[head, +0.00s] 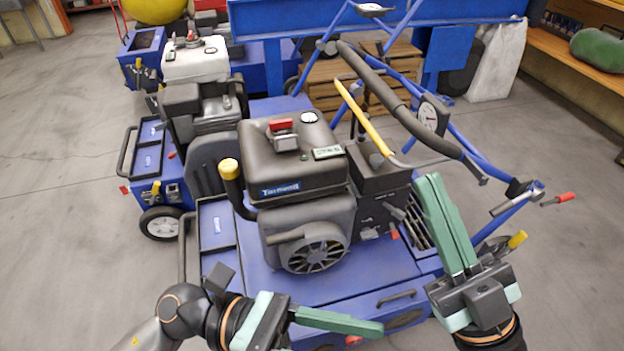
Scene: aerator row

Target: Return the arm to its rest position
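My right gripper (429,184) is in front of the engine machine's right side. Its two green fingers point up and away, lie side by side with almost no gap, and hold nothing that I can see. My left gripper (378,328) is low in the middle, over the machine's front edge. One long green finger points right; the other finger is not clearly visible, so its opening cannot be told. Nothing shows in it. The nearest aerator (296,158) has a dark engine on a blue deck, a yellow-capped filler tube (229,169) and a red switch (281,126).
A black handlebar (395,105) with a yellow lever (361,115) and a round gauge (431,116) rises just beyond my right gripper. A second aerator (195,60) stands behind left. Wooden shelves (575,50) are at far right. Grey floor (60,220) is clear at left.

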